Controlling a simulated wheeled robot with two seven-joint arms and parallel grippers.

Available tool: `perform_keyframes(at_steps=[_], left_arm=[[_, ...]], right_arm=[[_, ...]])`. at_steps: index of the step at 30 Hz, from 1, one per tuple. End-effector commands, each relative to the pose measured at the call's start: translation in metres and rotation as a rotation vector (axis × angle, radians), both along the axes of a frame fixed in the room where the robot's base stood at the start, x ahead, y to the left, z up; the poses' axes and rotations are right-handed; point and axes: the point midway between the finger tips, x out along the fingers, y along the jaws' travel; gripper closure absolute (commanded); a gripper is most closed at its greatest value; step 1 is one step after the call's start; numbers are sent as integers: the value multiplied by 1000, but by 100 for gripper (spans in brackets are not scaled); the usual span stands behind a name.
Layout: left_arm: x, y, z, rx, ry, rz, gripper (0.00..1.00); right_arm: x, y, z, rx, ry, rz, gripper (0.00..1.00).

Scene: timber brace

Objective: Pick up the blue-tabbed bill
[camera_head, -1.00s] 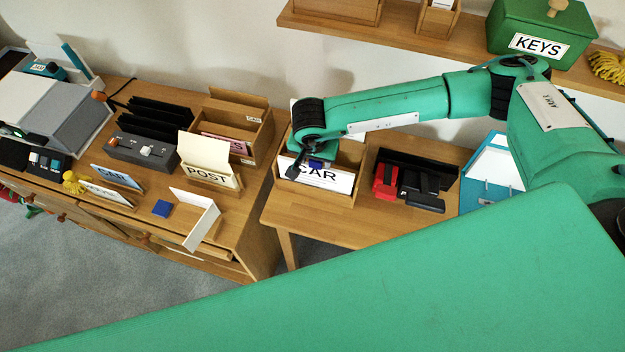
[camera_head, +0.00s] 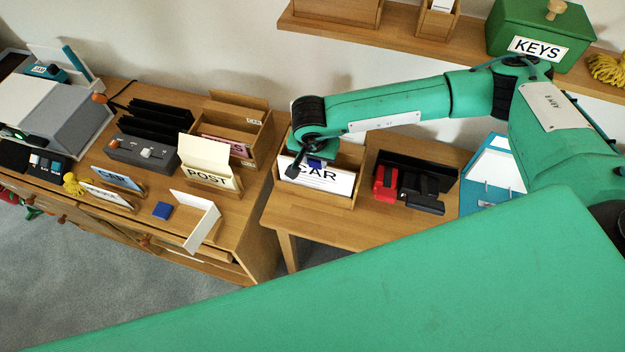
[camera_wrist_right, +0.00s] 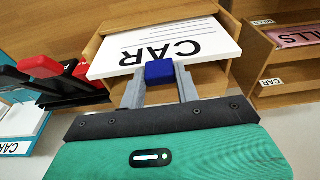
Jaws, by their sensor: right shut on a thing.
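The blue-tabbed bill (camera_head: 318,178) is a white card printed CAR with a small blue tab at its edge. In the head view it stands at the front of a wooden box on the right-hand table. My right gripper (camera_head: 307,160) is at its upper edge. In the right wrist view the jaws of my right gripper (camera_wrist_right: 160,75) are shut on the blue tab, and the bill (camera_wrist_right: 165,45) extends beyond them over the wooden box (camera_wrist_right: 215,75). I cannot tell whether the bill still touches the box. My left gripper is not in view.
A black tray with red and black items (camera_head: 410,185) stands right of the box. A shelf (camera_head: 400,35) with the green KEYS box (camera_head: 540,30) is above.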

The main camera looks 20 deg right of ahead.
Motion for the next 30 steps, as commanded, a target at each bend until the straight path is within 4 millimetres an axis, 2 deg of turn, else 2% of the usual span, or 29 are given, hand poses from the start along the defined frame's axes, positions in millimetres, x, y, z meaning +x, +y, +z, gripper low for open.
perform_keyframes(at_steps=[23, 30], left_arm=[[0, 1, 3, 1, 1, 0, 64], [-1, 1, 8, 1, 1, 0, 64]], right_arm=[[0, 0, 21, 1, -2, 0, 100], [1, 0, 34, 1, -2, -1, 100]])
